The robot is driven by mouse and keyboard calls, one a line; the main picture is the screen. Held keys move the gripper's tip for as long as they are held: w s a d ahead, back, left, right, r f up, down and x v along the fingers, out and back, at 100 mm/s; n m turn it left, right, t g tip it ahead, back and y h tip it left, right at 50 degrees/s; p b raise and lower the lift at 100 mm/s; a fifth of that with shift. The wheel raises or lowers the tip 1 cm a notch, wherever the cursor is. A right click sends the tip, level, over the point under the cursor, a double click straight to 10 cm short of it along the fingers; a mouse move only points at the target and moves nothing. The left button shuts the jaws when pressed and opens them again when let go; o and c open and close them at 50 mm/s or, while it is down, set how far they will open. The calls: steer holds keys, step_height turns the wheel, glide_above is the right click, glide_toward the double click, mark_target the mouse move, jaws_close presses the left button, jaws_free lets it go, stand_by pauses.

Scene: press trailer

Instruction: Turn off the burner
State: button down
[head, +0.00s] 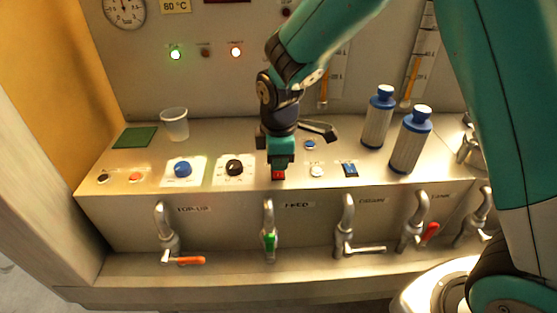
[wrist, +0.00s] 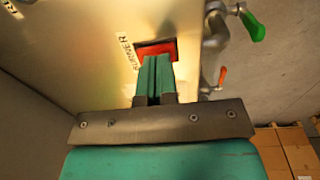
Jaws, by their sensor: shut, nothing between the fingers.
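The burner switch (head: 278,176) is a red rocker on the sloping metal panel. In the wrist view the red switch (wrist: 168,44) sits in a dark frame beside the label "BURNER". My gripper (head: 280,160) is shut and empty, pointing down at the switch. In the wrist view its closed green fingertips (wrist: 154,60) overlap the switch's near part and hide some of it. I cannot tell whether they touch it or which way the rocker is tipped. On the back wall a green lamp (head: 175,54) and a red-white lamp (head: 236,51) are lit.
A blue knob (head: 183,169) and a black knob (head: 234,167) stand left of the switch. A white button (head: 317,170) and a blue switch (head: 350,170) lie to its right. Two blue-capped bottles (head: 410,142) stand farther right. Taps (head: 268,230) line the front.

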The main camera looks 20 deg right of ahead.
step_height(320, 180, up, 13)
steer(key=s, duration=0.1)
steer(key=shift+s+a+f, duration=0.15)
steer(key=shift+s+a, duration=0.05)
steer(key=shift+s, duration=0.05)
steer(key=shift+d, duration=0.1)
